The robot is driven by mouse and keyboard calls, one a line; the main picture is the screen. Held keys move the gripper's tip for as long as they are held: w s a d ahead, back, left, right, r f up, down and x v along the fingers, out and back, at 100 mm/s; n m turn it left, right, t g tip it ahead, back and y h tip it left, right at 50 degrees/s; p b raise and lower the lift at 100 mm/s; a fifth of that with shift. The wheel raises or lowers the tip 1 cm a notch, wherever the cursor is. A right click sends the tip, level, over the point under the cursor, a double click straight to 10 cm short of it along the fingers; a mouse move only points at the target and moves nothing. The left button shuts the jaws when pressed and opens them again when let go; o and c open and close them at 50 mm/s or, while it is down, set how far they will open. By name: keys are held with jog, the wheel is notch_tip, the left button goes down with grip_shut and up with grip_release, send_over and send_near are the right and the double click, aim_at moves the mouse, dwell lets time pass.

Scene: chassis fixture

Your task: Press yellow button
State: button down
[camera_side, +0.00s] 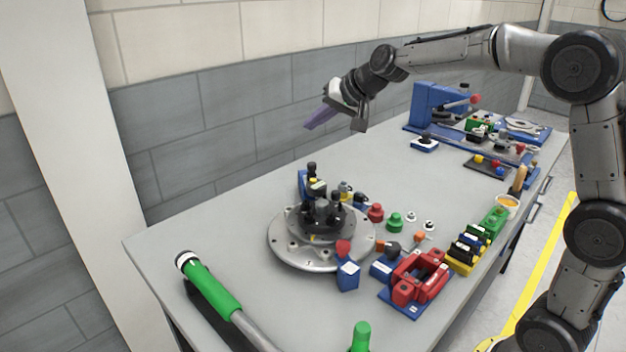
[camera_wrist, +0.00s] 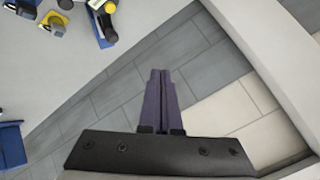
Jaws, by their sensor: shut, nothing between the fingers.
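A small yellow button (camera_side: 479,159) sits on a dark panel (camera_side: 486,171) toward the far right of the bench, beside a red button (camera_side: 495,164). My gripper (camera_side: 312,122) is high above the back edge of the bench, well to the left of the panel and apart from everything. Its purple fingers (camera_wrist: 160,74) are together in the wrist view, with nothing between them. The yellow button cannot be made out in the wrist view, where the fingers point toward the tiled wall beyond the bench edge.
A round metal turntable fixture (camera_side: 285,247) stands mid-bench. A red and blue clamp block (camera_side: 415,283), red and green knobs, and a green-handled tool (camera_side: 212,289) lie nearer. A blue press (camera_side: 430,105) stands at the back. The bench's left-rear area is clear.

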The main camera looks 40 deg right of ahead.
aim_at(313, 180)
jog(key=f, duration=0.2)
jog(key=d+f, duration=0.1)
jog(key=shift+w+d+g, duration=0.1)
jog(key=shift+w+g, duration=0.2)
jog(key=shift+f, duration=4.4)
jog(key=shift+f, duration=0.15)
jog(key=shift+f, duration=0.3)
